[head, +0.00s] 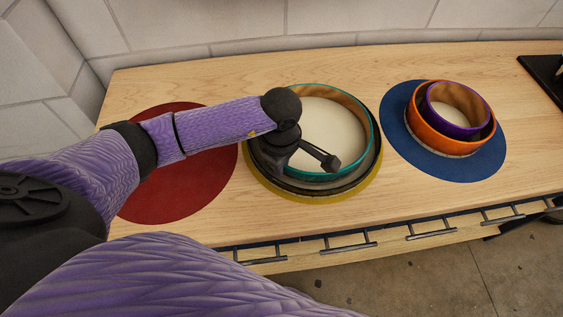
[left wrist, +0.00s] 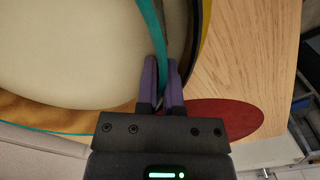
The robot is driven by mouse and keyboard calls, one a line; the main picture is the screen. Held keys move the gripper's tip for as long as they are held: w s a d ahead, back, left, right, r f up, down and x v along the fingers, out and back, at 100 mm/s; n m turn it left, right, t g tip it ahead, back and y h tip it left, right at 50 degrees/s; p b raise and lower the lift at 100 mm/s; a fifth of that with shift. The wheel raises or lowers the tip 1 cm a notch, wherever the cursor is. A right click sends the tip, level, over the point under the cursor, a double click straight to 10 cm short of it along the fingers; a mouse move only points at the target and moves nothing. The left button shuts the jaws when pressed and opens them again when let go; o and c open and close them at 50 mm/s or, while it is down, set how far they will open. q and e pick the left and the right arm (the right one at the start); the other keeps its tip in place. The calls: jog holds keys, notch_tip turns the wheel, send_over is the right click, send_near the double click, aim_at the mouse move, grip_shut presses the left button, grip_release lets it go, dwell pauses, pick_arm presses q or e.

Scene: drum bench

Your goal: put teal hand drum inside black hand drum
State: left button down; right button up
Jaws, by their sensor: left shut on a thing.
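The teal hand drum (head: 371,128) has a teal rim, a tan inner wall and a pale skin. It lies within the ring of the wider black hand drum (head: 377,163), its rim higher than the black one. I cannot tell whether it rests on the bottom. My left gripper (head: 272,163) is at the teal drum's left side, shut on its rim. In the left wrist view the teal rim (left wrist: 152,35) runs between the purple fingers (left wrist: 162,68), with the black rim (left wrist: 194,25) beside it. My right gripper is not in view.
The black drum stands on a yellow round mat (head: 372,191). A red mat (head: 170,195) to the left is bare. A blue mat (head: 398,110) to the right holds an orange drum (head: 428,133) with a purple drum (head: 458,127) inside. Drawer handles (head: 348,247) line the bench front.

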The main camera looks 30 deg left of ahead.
pick_arm(q)
jog(key=shift+f+b, duration=0.3)
jog(key=c, duration=1)
grip_release()
jog(key=shift+c, duration=0.2)
jog(key=shift+r, duration=0.15)
notch_tip(320, 180, up, 12)
jog(key=p, duration=0.3)
jog(key=shift+r, duration=0.2)
